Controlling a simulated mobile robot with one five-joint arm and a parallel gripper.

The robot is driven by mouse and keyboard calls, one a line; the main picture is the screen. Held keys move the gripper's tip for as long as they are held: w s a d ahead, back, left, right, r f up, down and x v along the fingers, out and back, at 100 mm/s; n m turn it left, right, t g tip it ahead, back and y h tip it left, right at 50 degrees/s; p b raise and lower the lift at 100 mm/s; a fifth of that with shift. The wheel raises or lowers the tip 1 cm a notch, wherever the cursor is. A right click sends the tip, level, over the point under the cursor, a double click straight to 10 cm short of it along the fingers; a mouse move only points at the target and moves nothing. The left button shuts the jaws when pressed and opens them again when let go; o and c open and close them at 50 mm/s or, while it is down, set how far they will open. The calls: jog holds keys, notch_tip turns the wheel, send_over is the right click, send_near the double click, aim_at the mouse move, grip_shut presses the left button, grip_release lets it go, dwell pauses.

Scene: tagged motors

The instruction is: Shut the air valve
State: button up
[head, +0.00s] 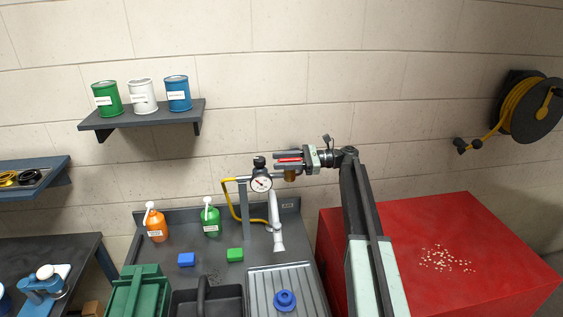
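The air valve has a brass body (291,175) on the air line, just right of a round pressure gauge (261,184). Its red lever (289,160) lies roughly level above the body. My gripper (286,160) reaches in from the right, with one finger above the red lever and the other below it. The fingers are apart, and a narrow gap seems to show around the lever. The lower finger and gripper body hide part of the valve.
A yellow hose (231,203) hangs left of the gauge post. A white nozzle (275,225) hangs below. Orange (156,226) and green (210,221) bottles stand on the dark bench. A red cabinet (430,255) stands right of my arm. The wall above the valve is clear.

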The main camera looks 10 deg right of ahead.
grip_shut()
jog(key=shift+m+t, duration=0.4)
jog(key=shift+t, duration=0.1)
jog(key=m+t+h, duration=0.1)
jog(key=m+t, duration=0.1)
jog(key=t, duration=0.2)
jog(key=shift+w+m, duration=0.15)
jog(key=shift+m, duration=0.15)
jog(key=shift+w+d+m+t+h, duration=0.45)
jog(key=shift+m+t+h, duration=1.7)
jog(key=shift+h, duration=0.7)
jog(key=shift+w+d+m+t+h, duration=0.45)
jog(key=shift+m+t+h, duration=1.35)
jog(key=shift+m+h, duration=0.85)
jog(key=shift+w+d+m+t+h, duration=0.3)
jog(key=shift+d+m+t+h, duration=0.2)
jog(key=shift+m+t+h, duration=2.05)
jog(key=shift+d+n+g+h, duration=0.1)
jog(key=shift+n+g+h, duration=0.15)
jog(key=shift+g+h, duration=0.4)
grip_release()
